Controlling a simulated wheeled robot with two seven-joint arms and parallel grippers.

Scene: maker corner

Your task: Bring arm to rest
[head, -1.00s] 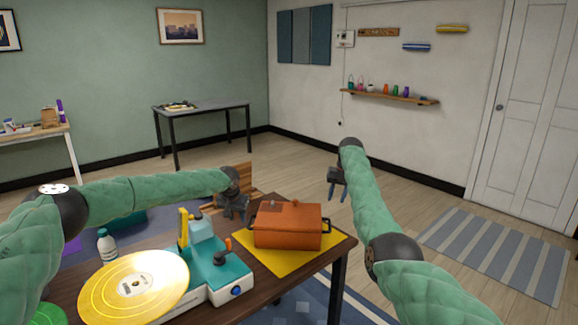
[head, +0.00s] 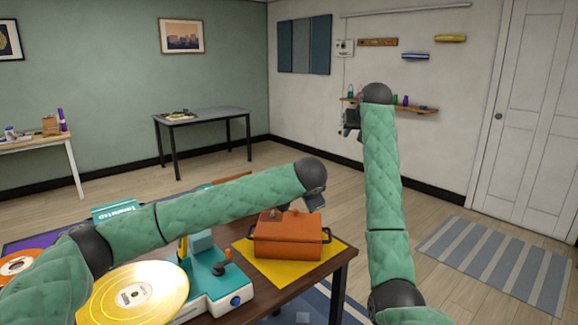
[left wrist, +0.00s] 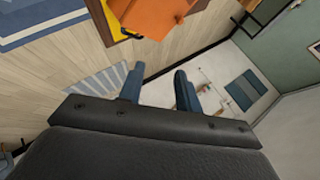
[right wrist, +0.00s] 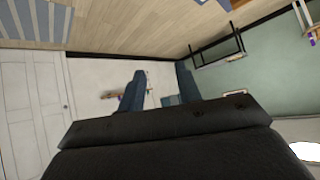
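My left arm reaches in from the left, over the table. Its gripper (head: 314,200) is near the back right of the orange pot, partly hidden by its own wrist; I cannot tell if it touches the pot. In the left wrist view its two fingers (left wrist: 158,90) stand apart with nothing between them. My right arm points up and forward, clear of the table on the right. Its gripper (head: 350,121) appears in front of the wall shelf. In the right wrist view its fingers (right wrist: 160,88) are also apart and empty.
The orange lidded pot (head: 288,238) sits on a yellow mat (head: 258,264). A teal-and-white record player (head: 222,283) with a gold record (head: 135,294) stands left of it. A teal box (head: 118,209) lies farther left. The floor right of the table is open.

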